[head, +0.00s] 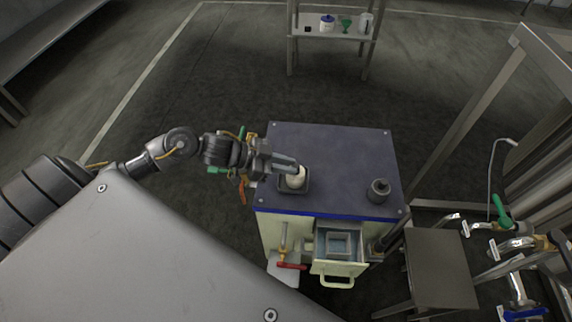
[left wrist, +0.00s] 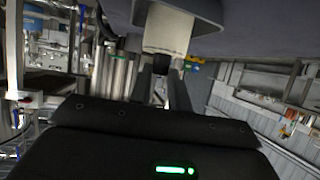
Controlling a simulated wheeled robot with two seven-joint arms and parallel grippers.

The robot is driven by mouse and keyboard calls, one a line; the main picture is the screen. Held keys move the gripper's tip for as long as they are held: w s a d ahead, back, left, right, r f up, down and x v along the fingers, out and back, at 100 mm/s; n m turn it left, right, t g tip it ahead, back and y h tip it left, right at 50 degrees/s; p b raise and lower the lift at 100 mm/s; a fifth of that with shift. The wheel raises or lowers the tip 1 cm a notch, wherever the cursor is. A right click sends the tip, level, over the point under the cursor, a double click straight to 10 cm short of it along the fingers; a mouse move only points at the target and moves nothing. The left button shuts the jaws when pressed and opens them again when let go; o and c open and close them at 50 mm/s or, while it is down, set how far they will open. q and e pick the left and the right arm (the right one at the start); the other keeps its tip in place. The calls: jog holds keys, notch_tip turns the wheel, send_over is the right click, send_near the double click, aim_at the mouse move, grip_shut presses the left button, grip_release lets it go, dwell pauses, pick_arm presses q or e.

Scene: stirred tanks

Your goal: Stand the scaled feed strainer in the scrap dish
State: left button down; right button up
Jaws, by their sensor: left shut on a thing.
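The scaled feed strainer is a cream-white, rounded piece (head: 296,179) in the head view. It is at the small dark square dish (head: 294,189), which I take for the scrap dish, near the left edge of the cabinet top. My left gripper (head: 292,168) reaches in from the left and is shut on the strainer. The left wrist view shows the pale strainer (left wrist: 168,28) at the top, with the dark dish (left wrist: 205,14) around its end. I cannot tell whether the strainer touches the dish floor. My right gripper is not in view.
A dark grey cylindrical fitting (head: 379,191) stands on the right of the cabinet top (head: 335,155); between is clear. Below, an open drawer (head: 340,268) holds a tray (head: 340,244). A red-handled valve (head: 291,266) sticks out at front left. A stool (head: 440,268) stands right.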

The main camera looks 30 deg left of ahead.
pick_arm(q)
jog(key=c, duration=1.3)
grip_release()
jog(key=shift+f, duration=0.1)
jog(key=shift+p+v, duration=0.7)
jog(key=shift+v, duration=5.3)
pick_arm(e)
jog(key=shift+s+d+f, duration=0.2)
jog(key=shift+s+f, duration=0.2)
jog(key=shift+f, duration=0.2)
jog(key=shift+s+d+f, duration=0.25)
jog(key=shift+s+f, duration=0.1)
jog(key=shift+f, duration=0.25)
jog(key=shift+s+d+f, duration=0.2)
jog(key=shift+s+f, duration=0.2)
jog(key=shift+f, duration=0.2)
